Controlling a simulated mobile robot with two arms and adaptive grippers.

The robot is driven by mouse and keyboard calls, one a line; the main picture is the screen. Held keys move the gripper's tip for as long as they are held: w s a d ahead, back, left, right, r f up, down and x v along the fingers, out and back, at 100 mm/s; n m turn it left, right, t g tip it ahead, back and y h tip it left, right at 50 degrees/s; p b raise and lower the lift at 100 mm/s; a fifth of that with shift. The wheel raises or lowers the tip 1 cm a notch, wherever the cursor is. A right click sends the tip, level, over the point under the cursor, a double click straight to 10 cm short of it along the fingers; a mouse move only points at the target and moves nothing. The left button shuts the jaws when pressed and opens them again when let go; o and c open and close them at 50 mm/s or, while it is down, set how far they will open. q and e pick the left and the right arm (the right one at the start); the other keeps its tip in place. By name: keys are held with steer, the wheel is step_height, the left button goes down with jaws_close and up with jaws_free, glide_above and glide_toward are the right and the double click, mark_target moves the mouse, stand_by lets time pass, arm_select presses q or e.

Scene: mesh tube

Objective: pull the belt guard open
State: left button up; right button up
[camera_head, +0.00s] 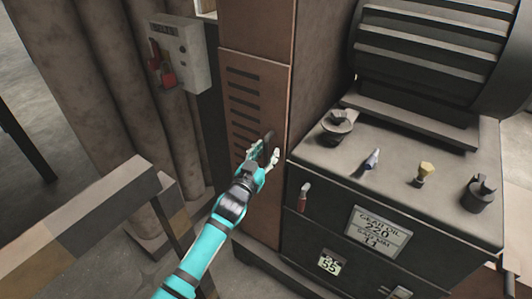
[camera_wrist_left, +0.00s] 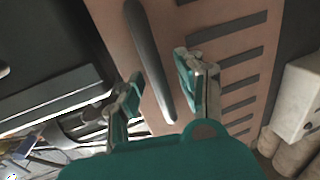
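The belt guard (camera_head: 243,155) is a tall brown panel with a column of dark slots, and it stands flush in its frame. It fills much of the left wrist view (camera_wrist_left: 205,22). Its dark bar handle (camera_head: 268,138) is near the panel's right edge. My left gripper (camera_head: 264,155) is at the handle with its fingers apart. In the left wrist view, the handle (camera_wrist_left: 150,60) runs between the two open fingers (camera_wrist_left: 158,88), with a visible gap on each side. Any contact is not clear. My right gripper is not in view.
A dark machine cabinet (camera_head: 400,190) with knobs and a gear oil label stands right of the guard. A grey switch box (camera_head: 181,55) with red parts hangs at the upper left. A striped rail (camera_head: 90,225) stands at the lower left, beside my left arm.

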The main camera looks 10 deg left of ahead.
arm_select(q)
jaws_close()
stand_by(0.3)
stand_by(0.4)
